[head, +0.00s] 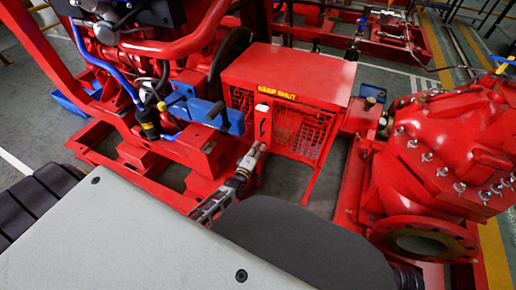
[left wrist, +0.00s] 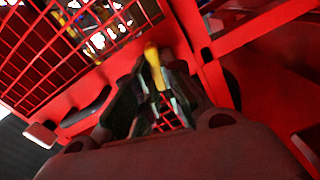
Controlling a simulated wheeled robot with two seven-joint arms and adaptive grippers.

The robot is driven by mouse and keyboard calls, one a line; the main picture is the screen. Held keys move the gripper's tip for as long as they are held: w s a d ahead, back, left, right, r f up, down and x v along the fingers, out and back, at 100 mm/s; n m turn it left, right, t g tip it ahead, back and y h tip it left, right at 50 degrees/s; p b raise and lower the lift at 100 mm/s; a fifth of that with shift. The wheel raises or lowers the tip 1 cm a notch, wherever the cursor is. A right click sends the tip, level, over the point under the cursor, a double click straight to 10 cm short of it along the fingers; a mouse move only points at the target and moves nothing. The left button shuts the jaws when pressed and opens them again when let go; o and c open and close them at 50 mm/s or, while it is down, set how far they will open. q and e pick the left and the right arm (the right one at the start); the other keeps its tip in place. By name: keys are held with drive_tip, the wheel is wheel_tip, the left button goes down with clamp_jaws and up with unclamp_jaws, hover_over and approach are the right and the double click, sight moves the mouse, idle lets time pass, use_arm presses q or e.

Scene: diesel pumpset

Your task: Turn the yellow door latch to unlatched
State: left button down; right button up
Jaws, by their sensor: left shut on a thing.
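The yellow latch (left wrist: 152,56) shows in the left wrist view as a short, narrow bar against the red door frame, its upper end standing out between my fingers. My left gripper (left wrist: 158,88) is shut on it, and the dark fingers hide part of its sides. In the head view my left gripper (head: 254,152) is at the front of the red guard box (head: 285,75), just below a pale-topped upright piece, and the latch is hard to make out there. The latch appears tilted in the wrist picture; its exact setting I cannot tell. My right gripper is not in view.
The box has a mesh front (head: 297,133) and a "KEEP SHUT" label (head: 277,92). A pale-ended dark handle (left wrist: 84,112) is left of my fingers in the wrist view. A blue bracket (head: 205,108) stands left of the box, and a large red pump casing (head: 455,140) stands right.

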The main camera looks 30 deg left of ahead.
use_arm(q)
drive_tip(key=shift+f+n, duration=0.2)
drive_tip(key=shift+n, duration=1.4)
drive_tip(key=c, duration=1.5)
unclamp_jaws()
drive_tip(key=shift+s, duration=0.1)
drive_tip(key=shift+s+d, duration=0.15)
drive_tip(key=shift+s, duration=2.8)
drive_tip(key=shift+s+d, duration=0.1)
drive_tip(key=shift+s, duration=2.85)
drive_tip(key=shift+d, duration=0.15)
